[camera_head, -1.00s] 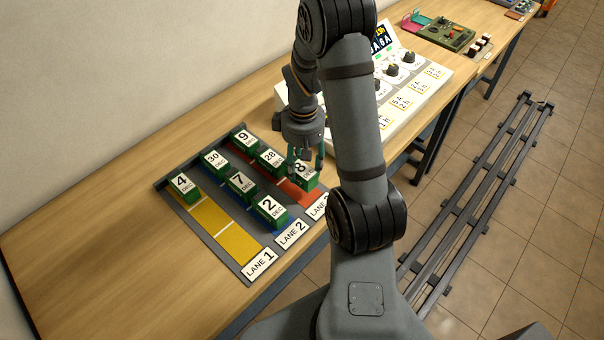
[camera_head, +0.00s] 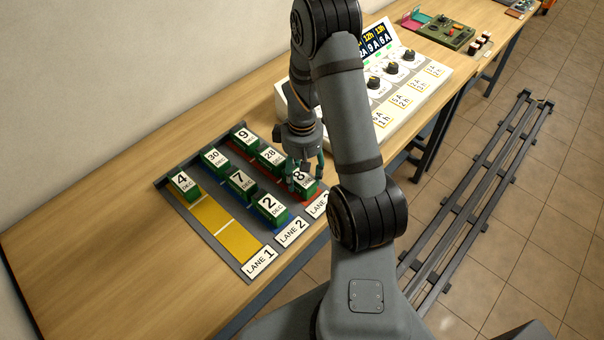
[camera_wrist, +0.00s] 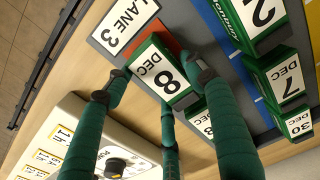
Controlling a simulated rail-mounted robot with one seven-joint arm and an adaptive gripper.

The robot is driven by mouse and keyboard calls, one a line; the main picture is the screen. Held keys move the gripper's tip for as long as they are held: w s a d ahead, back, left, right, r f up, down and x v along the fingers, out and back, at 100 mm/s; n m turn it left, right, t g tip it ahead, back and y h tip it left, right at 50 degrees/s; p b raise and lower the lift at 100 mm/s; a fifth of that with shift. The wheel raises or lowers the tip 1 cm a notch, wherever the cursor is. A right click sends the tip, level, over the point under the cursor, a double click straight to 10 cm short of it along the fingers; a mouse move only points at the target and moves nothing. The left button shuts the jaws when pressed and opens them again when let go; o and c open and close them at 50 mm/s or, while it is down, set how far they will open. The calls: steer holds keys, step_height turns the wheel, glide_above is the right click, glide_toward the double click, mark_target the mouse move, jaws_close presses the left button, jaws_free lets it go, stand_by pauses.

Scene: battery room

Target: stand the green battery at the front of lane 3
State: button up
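The green battery (camera_head: 301,184) marked 8 DEC is upright over the front of red lane 3, behind the LANE 3 label (camera_head: 318,205). In the wrist view, the battery (camera_wrist: 160,72) lies between my fingertips, with a strip of red lane between it and the label (camera_wrist: 126,22). My gripper (camera_head: 305,182) points down, its fingers closed against the battery's sides. I cannot tell whether its base touches the lane. Batteries 28 (camera_head: 271,158) and 9 (camera_head: 243,136) stand behind it in lane 3.
Lane 2 beside it holds green batteries 2 (camera_head: 270,207), 7 (camera_head: 240,184) and 30 (camera_head: 214,160). Battery 4 (camera_head: 182,185) stands at the back of yellow lane 1, whose front is clear. A white charger panel (camera_head: 410,95) stands to the right.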

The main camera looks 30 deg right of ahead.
mark_target(302, 174)
steer(key=shift+o, duration=1.1)
steer(key=shift+w+r, duration=0.1)
steer(key=shift+r, duration=0.45)
step_height(302, 174, up, 11)
steer(key=shift+r, duration=0.15)
steer(key=f, duration=1.2)
steer(key=shift+s, duration=0.2)
steer(key=shift+w+r, duration=0.3)
steer(key=shift+r, duration=0.2)
steer(key=shift+s+r, duration=0.15)
steer(key=shift+r, duration=0.6)
